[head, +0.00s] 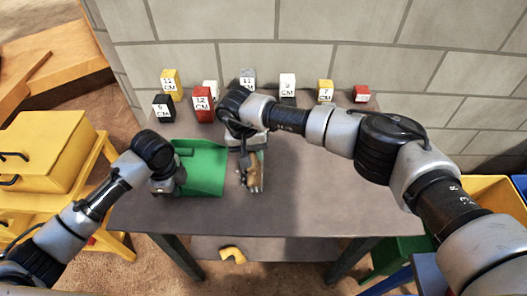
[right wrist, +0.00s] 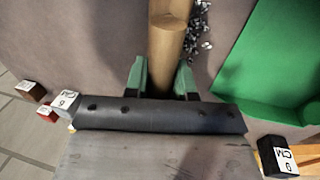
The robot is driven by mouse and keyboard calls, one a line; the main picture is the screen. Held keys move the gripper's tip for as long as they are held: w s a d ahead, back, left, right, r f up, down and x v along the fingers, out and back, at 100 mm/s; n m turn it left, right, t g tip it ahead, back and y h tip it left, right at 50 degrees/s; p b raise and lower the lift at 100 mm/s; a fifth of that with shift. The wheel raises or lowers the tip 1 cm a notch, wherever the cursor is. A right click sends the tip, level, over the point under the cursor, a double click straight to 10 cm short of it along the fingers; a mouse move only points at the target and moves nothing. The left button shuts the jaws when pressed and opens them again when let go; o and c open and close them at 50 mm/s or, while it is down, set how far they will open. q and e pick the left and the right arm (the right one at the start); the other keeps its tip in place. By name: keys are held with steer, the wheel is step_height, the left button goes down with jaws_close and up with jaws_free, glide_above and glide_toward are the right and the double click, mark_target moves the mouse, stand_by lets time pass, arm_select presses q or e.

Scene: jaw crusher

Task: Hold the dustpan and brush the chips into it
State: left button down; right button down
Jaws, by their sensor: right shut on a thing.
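The green dustpan (head: 207,170) lies on the table, its open side to the right; it also shows in the right wrist view (right wrist: 270,70). My left gripper (head: 168,187) is at the dustpan's left side, its fingers too hidden to tell open from shut. My right gripper (right wrist: 161,80) is shut on the wooden handle of the brush (right wrist: 168,40), just right of the dustpan. The brush's lower part shows in the head view (head: 254,172); its bristles are hard to make out. Small grey chips (right wrist: 198,35) lie on the table between the brush and the dustpan.
Several labelled blocks stand along the table's back edge, including a red one (head: 202,103), a white one (head: 288,86) and a yellow one (head: 326,90). A brick wall is behind. The table's right half (head: 320,185) is clear. A yellow drawer unit (head: 45,150) stands left.

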steer(key=shift+s+a+f, duration=0.1)
steer(key=shift+a+f, duration=0.05)
steer(key=shift+a, duration=2.1)
steer(key=shift+d+r, duration=0.2)
steer(key=shift+r, duration=0.3)
steer(key=shift+d+r, duration=0.45)
steer(key=shift+r, duration=0.4)
steer(key=shift+d+r, duration=0.4)
steer(key=shift+r, duration=0.5)
steer(key=shift+d+r, duration=0.45)
steer(key=shift+r, duration=0.4)
steer(key=w+d+y, duration=0.1)
steer(key=w+d, duration=0.2)
steer(key=d, duration=1.4)
steer(key=w+d+y, duration=0.1)
steer(key=w+d, duration=0.2)
steer(key=d, duration=1.3)
steer(key=shift+w+d+f, duration=0.1)
steer(key=shift+w+f, duration=0.05)
steer(key=shift+f, duration=2.7)
steer(key=shift+f, duration=0.15)
